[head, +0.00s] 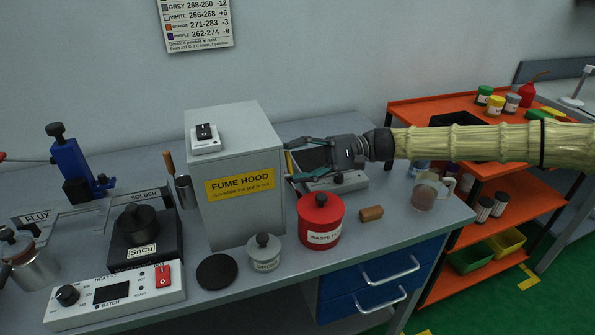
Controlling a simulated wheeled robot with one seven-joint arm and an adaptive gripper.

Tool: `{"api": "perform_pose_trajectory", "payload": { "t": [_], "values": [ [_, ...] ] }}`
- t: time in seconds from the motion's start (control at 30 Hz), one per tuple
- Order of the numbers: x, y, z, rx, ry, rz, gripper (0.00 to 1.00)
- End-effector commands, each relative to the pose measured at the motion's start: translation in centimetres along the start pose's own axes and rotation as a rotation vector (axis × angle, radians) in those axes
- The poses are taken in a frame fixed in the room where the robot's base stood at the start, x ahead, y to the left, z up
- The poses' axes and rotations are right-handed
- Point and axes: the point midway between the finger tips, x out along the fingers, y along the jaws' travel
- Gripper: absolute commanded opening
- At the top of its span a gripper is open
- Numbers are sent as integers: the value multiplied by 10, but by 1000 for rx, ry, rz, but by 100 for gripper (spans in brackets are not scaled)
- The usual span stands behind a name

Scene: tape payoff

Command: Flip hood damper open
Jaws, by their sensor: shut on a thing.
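The grey fume hood (240,172) stands on the bench with a yellow "FUME HOOD" label on its front. My gripper (289,162) reaches in from the right. Its two fingers straddle a small yellowish piece at the hood's right side, which looks like the damper's handle. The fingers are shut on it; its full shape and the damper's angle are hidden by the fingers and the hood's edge. A white block with a black rocker switch (204,132) sits on top of the hood.
A red waste can (321,221), a grey lidded jar (264,253) and a black disc (217,271) stand before the hood. A grey device (338,182) lies under my gripper. An orange shelf cart (430,107) is at the right. Solder pot (140,225) is at the left.

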Motion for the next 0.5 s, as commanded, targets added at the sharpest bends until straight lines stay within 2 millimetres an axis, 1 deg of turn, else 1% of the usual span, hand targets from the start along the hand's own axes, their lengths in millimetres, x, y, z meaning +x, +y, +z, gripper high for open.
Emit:
{"api": "perform_pose_trajectory", "payload": {
  "t": [0.03, 0.3, 0.5],
  "values": [
    [0, 6, -1, -42, 1, 0, 31],
    [0, 6, 5, -272, 1, 0, 31],
    [0, 6, 9, -397, 0, 0, 31]
  ]
}}
